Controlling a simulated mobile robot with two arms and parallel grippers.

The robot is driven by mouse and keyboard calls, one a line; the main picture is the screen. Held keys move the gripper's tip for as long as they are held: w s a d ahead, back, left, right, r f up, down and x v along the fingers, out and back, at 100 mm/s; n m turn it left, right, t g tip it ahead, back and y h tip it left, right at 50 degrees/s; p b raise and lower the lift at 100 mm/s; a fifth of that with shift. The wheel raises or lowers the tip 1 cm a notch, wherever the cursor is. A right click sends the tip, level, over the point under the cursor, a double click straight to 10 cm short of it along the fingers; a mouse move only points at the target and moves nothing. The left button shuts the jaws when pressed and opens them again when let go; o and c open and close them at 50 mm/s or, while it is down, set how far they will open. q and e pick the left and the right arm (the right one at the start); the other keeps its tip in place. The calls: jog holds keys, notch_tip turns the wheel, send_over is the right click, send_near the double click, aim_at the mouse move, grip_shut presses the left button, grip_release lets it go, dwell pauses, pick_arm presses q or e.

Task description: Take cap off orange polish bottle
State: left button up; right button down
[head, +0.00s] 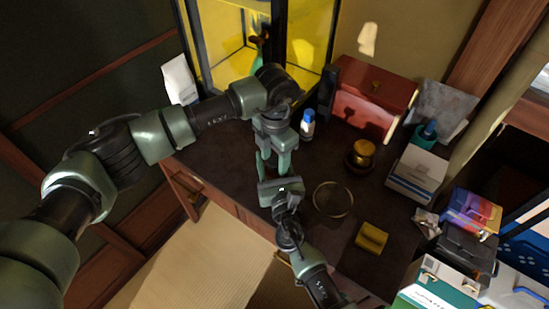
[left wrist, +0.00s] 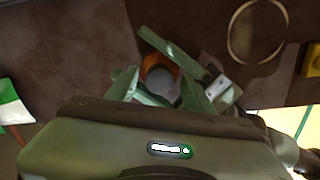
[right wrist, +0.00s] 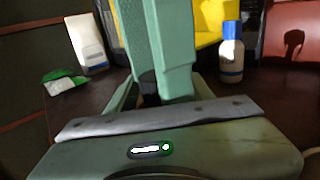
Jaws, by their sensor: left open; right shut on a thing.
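The orange polish bottle (left wrist: 151,61) stands upright in the left wrist view, with a grey round cap (left wrist: 161,80) on top. In the head view it is hidden behind my grippers. My right gripper (head: 272,176) is shut on the bottle, one finger on each side; in the right wrist view a dark cylinder (right wrist: 149,84) shows between its fingers. My left gripper (head: 269,163) points down from above and is open; in the left wrist view its fingertips (left wrist: 160,90) are on either side of the cap. I cannot tell whether they touch it.
A white bottle with a blue lid (head: 307,126) stands behind right. A red chest (head: 372,103), a gold jar (head: 362,153), a thin ring (head: 333,198) and a yellow block (head: 371,237) are on the dark desk (head: 310,165). Boxes (head: 417,175) crowd the right; a glass case (head: 230,45) stands behind.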

pick_arm(q)
notch_tip(320, 180, up, 4)
jog(key=shift+r, duration=0.25)
notch_tip(320, 180, up, 2)
jog(key=m, duration=0.3)
jog(key=shift+m, duration=0.3)
jog(key=shift+r+m, duration=0.55)
jog(key=shift+m, duration=0.45)
jog(key=shift+f, duration=0.15)
notch_tip(320, 180, down, 8)
jog(key=shift+r, duration=0.25)
grip_shut()
